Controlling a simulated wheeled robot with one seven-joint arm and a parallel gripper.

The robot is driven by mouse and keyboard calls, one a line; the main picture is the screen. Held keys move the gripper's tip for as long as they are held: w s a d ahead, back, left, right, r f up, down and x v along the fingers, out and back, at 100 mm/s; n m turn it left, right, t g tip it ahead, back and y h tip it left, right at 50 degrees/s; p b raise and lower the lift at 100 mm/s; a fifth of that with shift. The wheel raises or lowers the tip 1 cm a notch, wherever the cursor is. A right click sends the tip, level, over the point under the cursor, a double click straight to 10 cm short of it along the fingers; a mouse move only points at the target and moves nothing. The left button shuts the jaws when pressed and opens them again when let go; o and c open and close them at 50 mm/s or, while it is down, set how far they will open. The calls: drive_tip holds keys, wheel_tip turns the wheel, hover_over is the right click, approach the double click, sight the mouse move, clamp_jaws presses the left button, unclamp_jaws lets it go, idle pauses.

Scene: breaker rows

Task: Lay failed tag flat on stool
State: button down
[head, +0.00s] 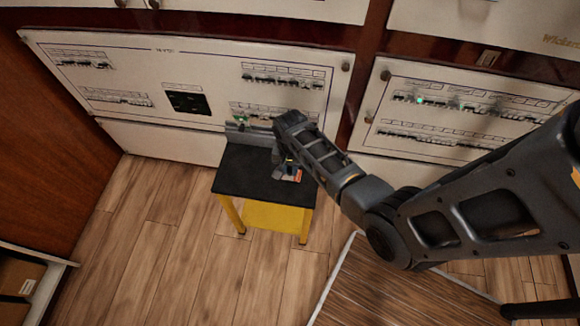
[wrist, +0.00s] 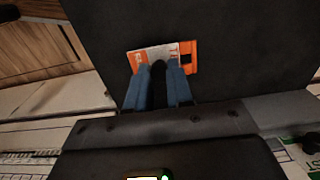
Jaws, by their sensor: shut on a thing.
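The failed tag (wrist: 185,49) is a flat white card with orange ends. In the wrist view it lies across my blue fingertips, against the black top of the stool. My gripper (wrist: 158,70) is shut on the tag's near edge, and the fingers hide part of it. In the head view the tag (head: 294,177) shows as a small orange and white patch over the right half of the stool (head: 240,178), which has a black top and yellow legs. I cannot tell whether the tag touches the top or is just above it.
White breaker panels (head: 200,85) with rows of switches line the wall behind the stool. The stool's left part is bare. Wood floor (head: 150,225) is open to its left.

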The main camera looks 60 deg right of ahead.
drive_tip(key=shift+f+b, duration=0.45)
drive_tip(key=shift+f, duration=0.15)
drive_tip(key=c, duration=0.9)
unclamp_jaws()
drive_tip(key=shift+r, duration=0.1)
drive_tip(key=shift+r+p, duration=0.55)
drive_tip(key=shift+r, duration=3.3)
drive_tip(key=shift+s, duration=0.1)
